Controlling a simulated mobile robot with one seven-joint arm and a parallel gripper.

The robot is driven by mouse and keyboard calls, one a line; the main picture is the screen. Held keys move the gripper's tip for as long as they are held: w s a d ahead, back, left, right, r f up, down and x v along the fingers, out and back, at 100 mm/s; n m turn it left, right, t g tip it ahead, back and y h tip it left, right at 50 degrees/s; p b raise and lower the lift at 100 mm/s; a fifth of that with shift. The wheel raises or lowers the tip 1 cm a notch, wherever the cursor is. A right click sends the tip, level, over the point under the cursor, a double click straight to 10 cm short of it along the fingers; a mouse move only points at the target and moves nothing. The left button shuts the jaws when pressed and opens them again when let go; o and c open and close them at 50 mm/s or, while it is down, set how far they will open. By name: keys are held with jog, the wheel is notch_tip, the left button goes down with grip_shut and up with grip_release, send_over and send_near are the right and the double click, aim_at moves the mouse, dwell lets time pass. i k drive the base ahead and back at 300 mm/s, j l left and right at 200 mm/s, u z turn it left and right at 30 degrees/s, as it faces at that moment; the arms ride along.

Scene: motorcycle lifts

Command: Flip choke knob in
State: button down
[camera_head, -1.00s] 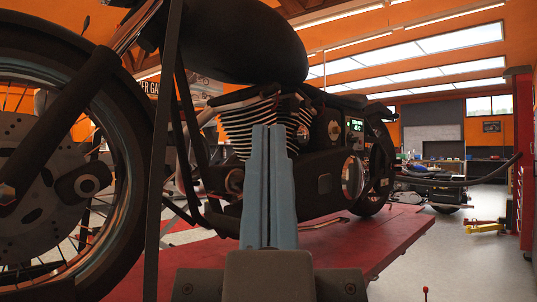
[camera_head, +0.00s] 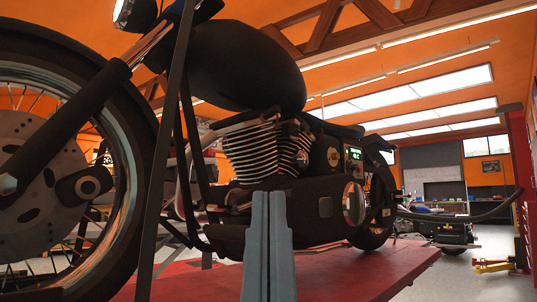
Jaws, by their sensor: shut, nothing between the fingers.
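A black motorcycle (camera_head: 245,65) stands on a red lift, its front wheel at the left. Its finned engine (camera_head: 252,152) faces me in the middle, with a small round gold-coloured part (camera_head: 333,157) to the right of the fins. I cannot tell which part is the choke knob. My gripper (camera_head: 268,196) points up from the bottom middle, its two blue-grey fingers shut and empty. The fingertips show in front of the dark lower engine case, below the fins. I cannot tell how far they are from the motorcycle.
The red lift platform (camera_head: 375,275) spreads under the motorcycle. A dark upright bar (camera_head: 165,150) crosses the view left of the engine. A small lit green display (camera_head: 354,154) sits right of the engine. Open grey floor (camera_head: 460,280) and a yellow-and-red floor jack (camera_head: 492,266) lie at the right.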

aim_at(304, 126)
jog(key=i+l+u, duration=0.1)
jog(key=i, duration=0.35)
jog(key=i+l, duration=0.25)
jog(key=i, duration=0.2)
jog(key=i+l+u, duration=0.15)
jog(key=i, duration=0.3)
